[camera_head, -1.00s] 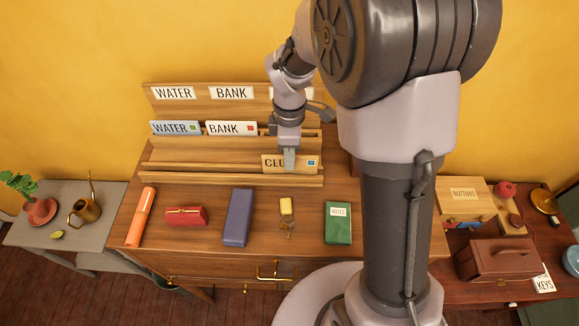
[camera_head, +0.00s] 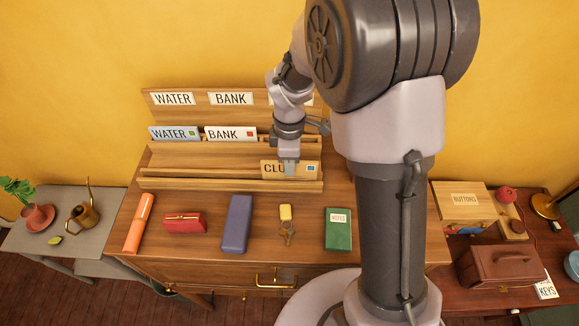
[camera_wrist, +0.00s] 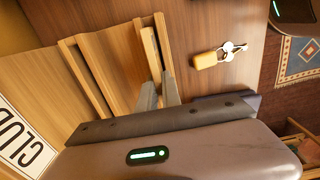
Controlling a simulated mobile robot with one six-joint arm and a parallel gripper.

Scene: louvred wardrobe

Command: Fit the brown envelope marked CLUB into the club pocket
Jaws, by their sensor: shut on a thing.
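The brown envelope marked CLUB (camera_head: 272,169) is in my gripper (camera_head: 290,168), with a finger across the front of its lettering. It stands roughly upright at the right end of the wooden letter rack's front rail (camera_head: 210,184); whether its lower edge is behind the rail or above it I cannot tell. In the wrist view my gripper's fingers (camera_wrist: 164,93) are close together by the rack's strips. The white CLUB label (camera_wrist: 22,138) shows on the rack's back panel in the wrist view; in the head view my arm mostly hides that area and the club pocket.
A WATER envelope (camera_head: 173,133) and a BANK envelope (camera_head: 230,133) stand in the rack's rear row, left of my gripper. In front of the rack lie a red purse (camera_head: 184,222), a purple case (camera_head: 236,223), keys with a yellow tag (camera_head: 286,213) and a green notebook (camera_head: 338,229).

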